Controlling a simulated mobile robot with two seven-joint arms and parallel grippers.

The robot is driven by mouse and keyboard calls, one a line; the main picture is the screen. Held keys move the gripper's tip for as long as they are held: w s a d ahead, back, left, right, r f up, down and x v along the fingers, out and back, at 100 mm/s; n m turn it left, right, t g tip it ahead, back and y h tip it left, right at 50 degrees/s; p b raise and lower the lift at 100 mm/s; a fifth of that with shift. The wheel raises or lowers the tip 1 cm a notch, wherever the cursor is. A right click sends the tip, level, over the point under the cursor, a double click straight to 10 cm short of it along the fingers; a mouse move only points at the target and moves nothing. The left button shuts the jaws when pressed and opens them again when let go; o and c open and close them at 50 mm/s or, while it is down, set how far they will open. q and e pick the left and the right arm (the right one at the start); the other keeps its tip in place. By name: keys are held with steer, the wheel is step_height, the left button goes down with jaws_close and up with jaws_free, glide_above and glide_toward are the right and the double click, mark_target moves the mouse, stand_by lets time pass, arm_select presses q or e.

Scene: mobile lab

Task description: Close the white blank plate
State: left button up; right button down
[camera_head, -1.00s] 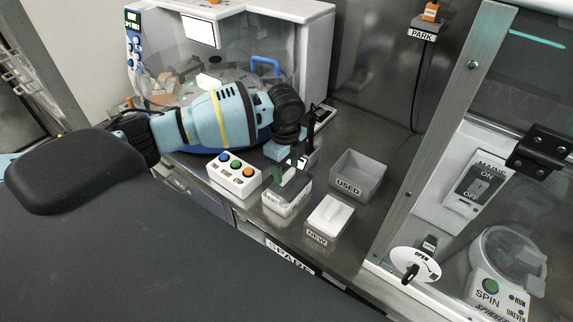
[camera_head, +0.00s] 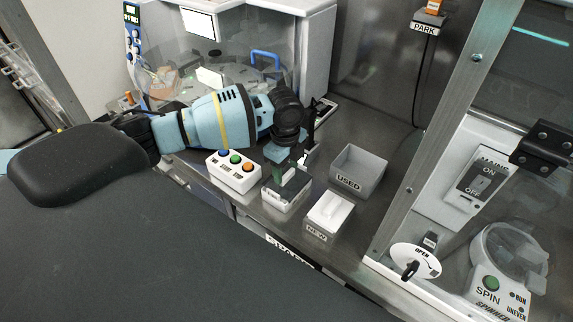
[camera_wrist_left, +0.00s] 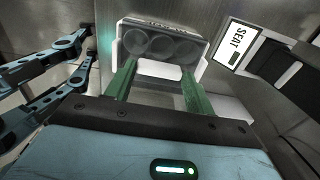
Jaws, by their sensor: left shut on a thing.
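My left gripper (camera_head: 280,174) reaches down over a small white unit (camera_head: 285,203) with a dark top on the counter. In the left wrist view its two green fingers (camera_wrist_left: 158,82) are shut on a white tab (camera_wrist_left: 160,71). The tab sits at the near edge of a grey lid (camera_wrist_left: 165,41) with several round marks, which has a white rim. Which part is the white blank plate is hard to tell. Another white piece (camera_head: 330,209) lies on the box labelled NEW, right of the unit. My right gripper is not in view.
A button box (camera_head: 233,172) stands close left of the unit. A grey bin labelled USED (camera_head: 358,170) is behind and right. A clear-fronted cabinet stands behind my left arm. A metal post (camera_head: 430,130) and a spinner (camera_head: 492,285) are at right.

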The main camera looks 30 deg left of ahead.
mark_target(286, 174)
arm_select(q)
steer(key=shift+f, duration=0.4)
steer(key=o, duration=1)
steer(key=shift+o, duration=0.2)
steer(key=shift+r, duration=0.1)
step_height(286, 174, up, 8)
steer(key=shift+s+f, duration=0.1)
